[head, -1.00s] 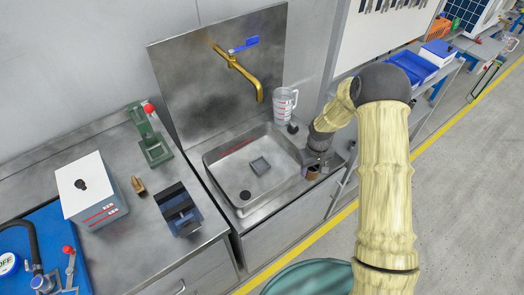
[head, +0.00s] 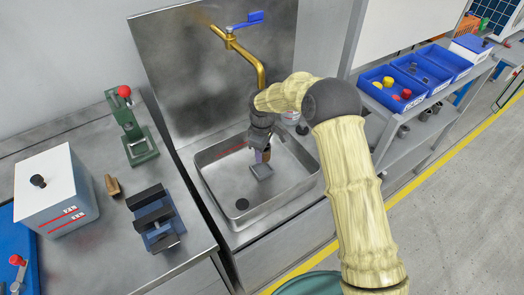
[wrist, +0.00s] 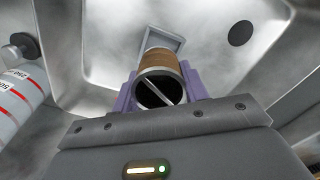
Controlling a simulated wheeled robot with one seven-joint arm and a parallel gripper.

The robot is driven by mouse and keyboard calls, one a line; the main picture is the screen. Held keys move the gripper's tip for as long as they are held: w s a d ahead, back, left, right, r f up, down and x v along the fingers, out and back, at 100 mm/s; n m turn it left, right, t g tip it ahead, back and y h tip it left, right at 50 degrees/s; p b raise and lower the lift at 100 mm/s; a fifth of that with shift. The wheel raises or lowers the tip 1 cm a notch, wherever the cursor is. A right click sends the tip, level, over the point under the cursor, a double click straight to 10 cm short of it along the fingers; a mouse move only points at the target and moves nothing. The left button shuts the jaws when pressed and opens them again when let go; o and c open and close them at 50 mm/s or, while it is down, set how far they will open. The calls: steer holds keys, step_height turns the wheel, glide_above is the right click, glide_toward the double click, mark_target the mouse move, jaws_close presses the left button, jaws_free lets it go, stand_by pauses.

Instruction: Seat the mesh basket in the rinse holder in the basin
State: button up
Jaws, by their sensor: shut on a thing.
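The mesh basket (wrist: 160,84) is a small brown cylinder with a dark open top and a bar across it. My gripper (wrist: 161,92) is shut on it, with a purple finger on each side. In the head view my gripper (head: 262,157) points down over the basin (head: 222,214), and the basket there is mostly hidden by the fingers. The rinse holder (head: 262,172) is a small grey square on the basin floor, just below the fingers. In the wrist view the holder's frame (wrist: 165,33) shows partly behind the basket. I cannot tell whether they touch.
A brass tap (head: 243,48) with a blue lever rises behind my gripper. A dark drain (head: 242,204) lies in the basin floor. A green press (head: 131,128) and a blue vice-like block (head: 155,218) stand left.

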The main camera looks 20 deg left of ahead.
steer(key=shift+a+r, duration=0.35)
steer(key=shift+a, duration=0.1)
steer(key=shift+w+a+f+b, duration=0.1)
steer(key=shift+a+f+b, duration=0.1)
steer(key=shift+f+b, duration=1)
steer(key=shift+d+f+b, duration=0.25)
steer(key=shift+f+b, duration=0.05)
steer(key=shift+f, duration=1.35)
steer(key=shift+d, duration=0.15)
steer(key=shift+f, duration=0.7)
